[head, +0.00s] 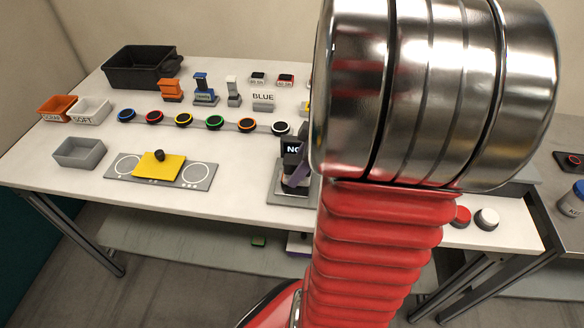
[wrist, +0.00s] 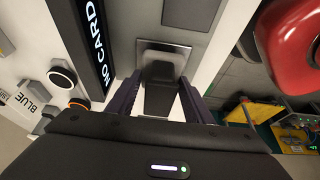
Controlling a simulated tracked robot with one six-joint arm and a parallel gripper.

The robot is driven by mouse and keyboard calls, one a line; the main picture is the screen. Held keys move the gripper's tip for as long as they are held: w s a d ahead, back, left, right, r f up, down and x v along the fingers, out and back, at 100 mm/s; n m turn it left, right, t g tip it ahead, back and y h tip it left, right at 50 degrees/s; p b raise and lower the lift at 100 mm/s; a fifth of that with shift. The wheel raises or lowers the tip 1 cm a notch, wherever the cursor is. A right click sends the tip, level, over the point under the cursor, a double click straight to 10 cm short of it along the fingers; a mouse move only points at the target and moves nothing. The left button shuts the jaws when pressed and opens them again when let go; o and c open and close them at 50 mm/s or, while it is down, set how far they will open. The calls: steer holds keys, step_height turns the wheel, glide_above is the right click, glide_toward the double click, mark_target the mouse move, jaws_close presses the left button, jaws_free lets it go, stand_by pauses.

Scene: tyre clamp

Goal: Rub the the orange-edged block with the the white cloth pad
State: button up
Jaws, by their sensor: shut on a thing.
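My gripper (wrist: 159,82) is shut on a dark grey piece (wrist: 159,100), between two dark purple fingers in the wrist view; I cannot tell what the piece is. A black round piece with an orange edge (head: 247,125) sits in a row on the table in the head view, the only orange-edged thing I make out. It also shows at lower left in the wrist view (wrist: 78,104), apart from my gripper. I cannot make out a white cloth pad in either view. My arm hides much of the head view's right side.
A reader with a "NO CARD" screen (wrist: 88,40) stands close left of my gripper. A yellow piece with a black knob lies on a grey panel (head: 201,173). A black bin (head: 140,75) and a grey tray (head: 80,155) stand left. The table's front is largely clear.

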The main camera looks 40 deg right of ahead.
stand_by(0.5)
steer(key=shift+w+a, duration=0.7)
steer(key=shift+w, duration=0.15)
steer(key=shift+s+d, duration=0.75)
steer(key=shift+s, duration=0.2)
steer(key=shift+w+a, duration=0.75)
steer(key=shift+w, duration=0.2)
steer(key=shift+s+d, duration=0.4)
steer(key=shift+s, duration=0.1)
